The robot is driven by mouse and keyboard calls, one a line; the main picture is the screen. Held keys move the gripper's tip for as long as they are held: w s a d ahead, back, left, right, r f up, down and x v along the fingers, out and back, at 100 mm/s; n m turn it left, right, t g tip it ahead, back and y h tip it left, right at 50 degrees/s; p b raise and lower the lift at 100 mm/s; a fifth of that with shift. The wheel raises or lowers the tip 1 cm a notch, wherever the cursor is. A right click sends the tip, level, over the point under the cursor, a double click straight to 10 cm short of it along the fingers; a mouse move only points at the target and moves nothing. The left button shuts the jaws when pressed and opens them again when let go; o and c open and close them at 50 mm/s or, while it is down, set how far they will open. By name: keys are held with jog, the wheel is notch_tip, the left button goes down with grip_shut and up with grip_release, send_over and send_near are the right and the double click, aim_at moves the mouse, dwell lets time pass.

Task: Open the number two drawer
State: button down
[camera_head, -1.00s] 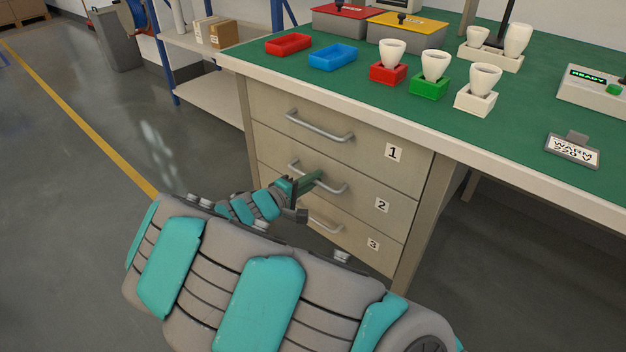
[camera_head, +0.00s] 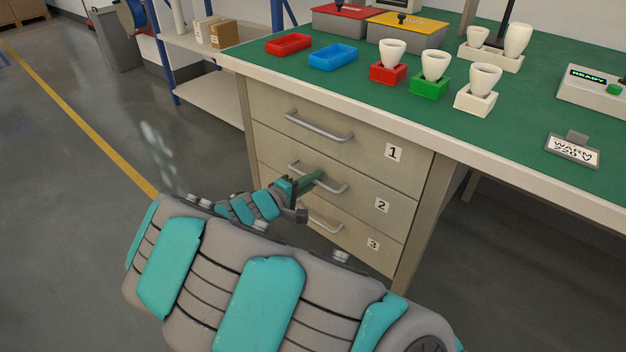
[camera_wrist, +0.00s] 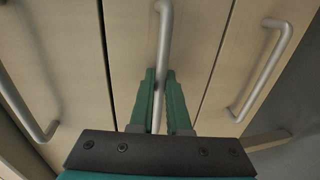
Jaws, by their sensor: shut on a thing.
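The number two drawer (camera_head: 357,197) is the middle of three drawers under the workbench, marked with a "2" label. Its front looks level with the drawers above and below. Its grey bar handle (camera_head: 334,188) also shows upright in the wrist view (camera_wrist: 164,45). My gripper (camera_head: 312,178) is at this handle; in the wrist view its green fingers (camera_wrist: 161,95) stand on either side of the bar, shut on it. My arm hides part of the lower drawer fronts in the head view.
Drawer one (camera_head: 365,148) is above and drawer three (camera_head: 350,240) below, each with a similar handle. The green bench top (camera_head: 350,85) holds trays, bulbs in coloured sockets, and boxes. A shelf (camera_head: 210,100) stands to the left. Floor to the left is clear.

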jog(key=f+b+v, duration=0.3)
jog(key=v, duration=1.3)
jog(key=s+f+b+v, duration=0.1)
jog(key=f+v, duration=0.3)
jog(key=v, duration=1.3)
jog(key=shift+s+a+b, duration=0.45)
jog(key=shift+a+b, duration=0.15)
jog(key=shift+b, duration=0.3)
jog(key=shift+f, duration=0.15)
jog(key=c, duration=1.2)
grip_release()
jog(key=shift+o, duration=0.2)
jog(key=v, duration=0.7)
jog(key=shift+s+a, duration=0.25)
jog(key=shift+s, duration=0.05)
